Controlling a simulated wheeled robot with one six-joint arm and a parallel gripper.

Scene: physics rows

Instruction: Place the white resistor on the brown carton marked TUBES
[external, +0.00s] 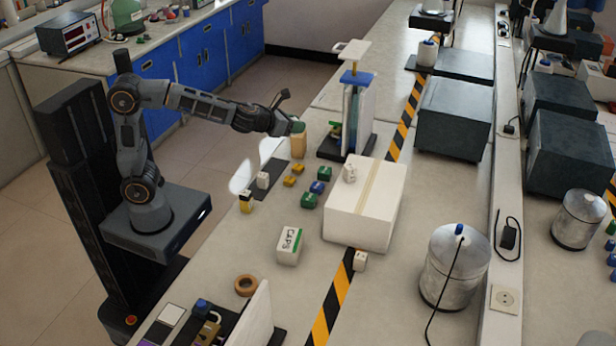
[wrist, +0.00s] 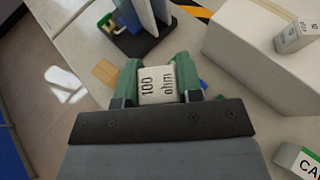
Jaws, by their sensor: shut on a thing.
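My gripper (wrist: 157,85) is shut on a white block marked "100 ohm", the white resistor (wrist: 157,86), which sits between its green fingers in the wrist view. In the external view my gripper (external: 298,128) is above the bench's near-left edge, and I cannot make out the resistor there. A small tan-brown carton (external: 299,146) stands just below my gripper. A tan surface (wrist: 105,72), seemingly the same carton, shows left of the fingers in the wrist view. No TUBES marking is readable on it.
A large white box (external: 364,215) bears a small white block (external: 349,172). A white CAPS carton (external: 289,246) stands nearer. Several small green, yellow and blue blocks lie between. A dark-based stand with upright panels (external: 357,115) is right of my gripper.

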